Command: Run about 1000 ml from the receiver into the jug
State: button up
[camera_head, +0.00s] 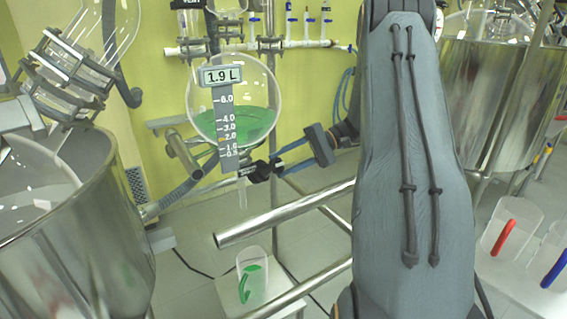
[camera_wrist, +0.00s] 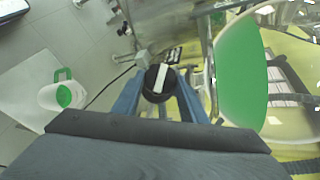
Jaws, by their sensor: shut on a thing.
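The receiver (camera_head: 262,88) is a round glass vessel with green liquid in its lower part; its scale display (camera_head: 222,75) reads 1.9 L. In the wrist view its green content (camera_wrist: 240,75) is at the right. Below it a drain valve and a thin outlet tube (camera_head: 242,193) point down. My gripper (camera_head: 273,170) is at the valve, its blue fingers shut on the black valve knob with a white bar (camera_wrist: 161,80). The clear jug (camera_head: 259,286) with a green handle stands below the outlet; it also shows in the wrist view (camera_wrist: 48,97). Green shows inside it; I cannot make out a stream.
A steel vessel (camera_head: 75,260) stands at the left, and steel tanks (camera_head: 510,90) at the right. Jugs with red (camera_head: 502,238) and blue (camera_head: 557,270) handles stand at the lower right.

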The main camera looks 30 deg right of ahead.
jog(key=o, duration=1.1)
jog(key=shift+d, duration=0.1)
jog(key=shift+c, duration=0.2)
